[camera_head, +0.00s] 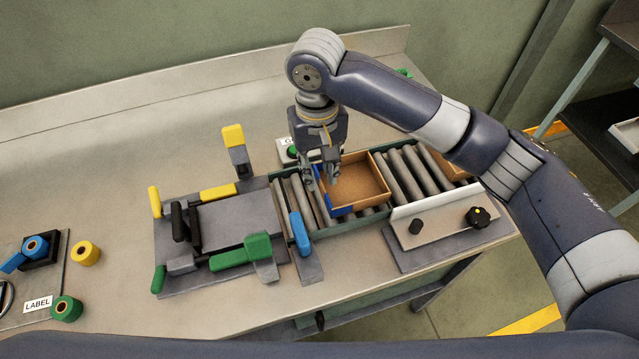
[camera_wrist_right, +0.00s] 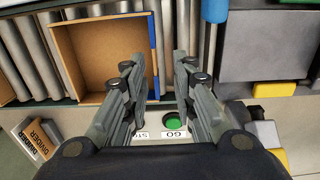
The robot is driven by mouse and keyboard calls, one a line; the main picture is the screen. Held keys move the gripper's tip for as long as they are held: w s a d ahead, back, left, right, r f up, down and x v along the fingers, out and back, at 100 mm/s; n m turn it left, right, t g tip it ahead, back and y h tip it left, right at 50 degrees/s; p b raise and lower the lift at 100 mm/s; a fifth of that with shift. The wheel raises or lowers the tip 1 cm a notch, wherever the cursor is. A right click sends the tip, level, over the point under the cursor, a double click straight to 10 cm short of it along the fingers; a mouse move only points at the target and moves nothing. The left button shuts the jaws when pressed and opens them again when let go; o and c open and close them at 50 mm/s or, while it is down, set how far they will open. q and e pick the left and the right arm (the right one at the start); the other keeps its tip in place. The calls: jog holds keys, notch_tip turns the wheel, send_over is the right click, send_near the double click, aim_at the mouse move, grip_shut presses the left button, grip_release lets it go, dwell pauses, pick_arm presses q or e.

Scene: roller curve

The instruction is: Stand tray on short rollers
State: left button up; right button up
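The tray (camera_head: 362,201) is a brown open box with a blue left side. It sits upright on the roller track, and its inside looks empty. It also shows in the right wrist view (camera_wrist_right: 103,50). Bare grey rollers (camera_head: 296,197) lie left of it and more rollers (camera_head: 417,172) lie right of it; I cannot tell which are the short ones. My right gripper (camera_head: 323,186) hangs over the tray's left end, fingers down. In the wrist view its fingers (camera_wrist_right: 160,88) are apart with nothing between them, near the blue side. My left gripper is not in view.
A grey fixture (camera_head: 222,222) with yellow, green, black and blue parts stands left of the rollers. A control panel with a black knob (camera_head: 478,216) stands in front right. A green button (camera_wrist_right: 173,122) is near my fingers. Another brown box (camera_head: 450,165) is partly hidden by my arm.

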notch_tip(320, 180, up, 6)
dwell(0.7)
